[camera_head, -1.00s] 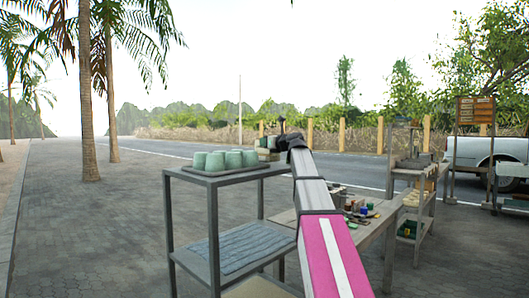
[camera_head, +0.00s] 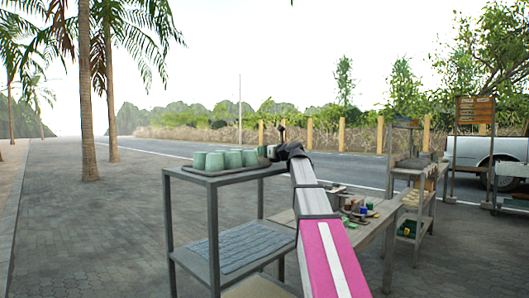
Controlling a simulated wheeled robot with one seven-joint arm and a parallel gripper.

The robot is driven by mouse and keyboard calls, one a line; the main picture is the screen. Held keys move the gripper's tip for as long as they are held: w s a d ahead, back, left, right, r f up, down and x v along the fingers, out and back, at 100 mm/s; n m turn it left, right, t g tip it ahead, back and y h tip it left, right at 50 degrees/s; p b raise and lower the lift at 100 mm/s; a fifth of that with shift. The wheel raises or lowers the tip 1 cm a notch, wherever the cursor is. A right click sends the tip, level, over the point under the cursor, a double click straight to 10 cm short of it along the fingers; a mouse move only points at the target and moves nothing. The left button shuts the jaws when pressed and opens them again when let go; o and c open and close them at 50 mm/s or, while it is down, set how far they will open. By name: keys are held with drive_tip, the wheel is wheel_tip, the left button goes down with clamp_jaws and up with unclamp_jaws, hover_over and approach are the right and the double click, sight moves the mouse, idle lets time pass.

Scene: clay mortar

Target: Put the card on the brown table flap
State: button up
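My gripper (camera_head: 276,149) is at the far end of my arm, by the right end of the grey rack's top shelf. It is small and partly hidden by my dark wrist, so I cannot see whether its fingers are open or shut. I cannot make out a card in this view. A brownish wooden table (camera_head: 370,229) stands right of my arm, partly hidden behind it. I cannot tell which part of it is a flap.
Several pale green cups (camera_head: 233,159) stand on the top of the grey rack (camera_head: 213,235). Small pots and tools (camera_head: 357,209) crowd the wooden table. Wooden shelves (camera_head: 408,180) stand farther right. Paving at left (camera_head: 90,235) is clear.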

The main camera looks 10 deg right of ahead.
drive_tip(key=shift+s+r, duration=0.1)
drive_tip(key=v, duration=1.1)
drive_tip(key=shift+o, duration=0.5)
drive_tip(key=shift+s+d, duration=0.2)
drive_tip(key=shift+s, duration=0.05)
drive_tip(key=shift+w+a+r, duration=0.1)
drive_tip(key=shift+w+r, duration=0.1)
drive_tip(key=shift+w, duration=0.2)
drive_tip(key=shift+w+a+r, duration=0.15)
drive_tip(key=shift+w+r, duration=0.05)
drive_tip(key=shift+w, duration=0.2)
drive_tip(key=x, duration=0.5)
drive_tip(key=shift+f+x, duration=0.1)
drive_tip(key=shift+x, duration=1.3)
drive_tip(key=shift+f+x, duration=0.15)
drive_tip(key=shift+x, duration=1.25)
drive_tip(key=shift+s+a, duration=0.15)
drive_tip(key=shift+s, duration=0.05)
clamp_jaws()
